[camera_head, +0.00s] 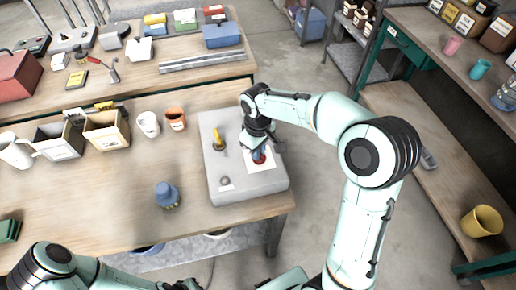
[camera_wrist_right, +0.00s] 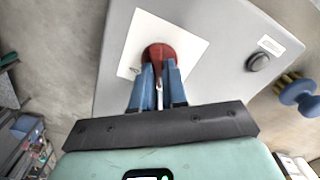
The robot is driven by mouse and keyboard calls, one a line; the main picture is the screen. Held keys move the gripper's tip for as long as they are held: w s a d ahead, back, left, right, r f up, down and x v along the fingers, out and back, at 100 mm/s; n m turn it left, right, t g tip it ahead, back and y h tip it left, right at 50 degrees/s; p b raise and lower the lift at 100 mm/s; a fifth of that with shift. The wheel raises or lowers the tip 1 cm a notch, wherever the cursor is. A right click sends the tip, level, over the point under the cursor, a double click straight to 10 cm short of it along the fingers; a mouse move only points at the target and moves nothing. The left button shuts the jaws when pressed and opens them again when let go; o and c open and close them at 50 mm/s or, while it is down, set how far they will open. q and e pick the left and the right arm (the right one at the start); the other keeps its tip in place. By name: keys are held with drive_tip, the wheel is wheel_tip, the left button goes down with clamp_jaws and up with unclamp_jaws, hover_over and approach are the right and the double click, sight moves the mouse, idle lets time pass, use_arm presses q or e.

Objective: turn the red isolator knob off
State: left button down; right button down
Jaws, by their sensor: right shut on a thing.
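The red isolator knob (camera_head: 260,158) sits on a white square plate on the right part of a grey box (camera_head: 238,187) on the wooden table. My right gripper (camera_head: 256,151) reaches down over it from above. In the right wrist view the blue fingers (camera_wrist_right: 158,82) are shut on the red knob (camera_wrist_right: 157,52), which shows between and beyond their tips. A white mark shows between the fingers. My left arm shows at the bottom left of the head view; its gripper is not clearly visible.
A yellow handle (camera_head: 218,138) and a small round button (camera_head: 225,181) are on the same box. A blue knobbed object (camera_head: 167,195) stands left of the box. Cups (camera_head: 148,124) and bins (camera_head: 106,130) stand behind it. The table's right edge is close.

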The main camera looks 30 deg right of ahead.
use_arm(q)
drive_tip(key=shift+w+r, duration=0.1)
use_arm(e)
drive_tip(key=shift+n, duration=0.6)
drive_tip(key=c, duration=1.2)
unclamp_jaws()
drive_tip(key=shift+o, duration=0.2)
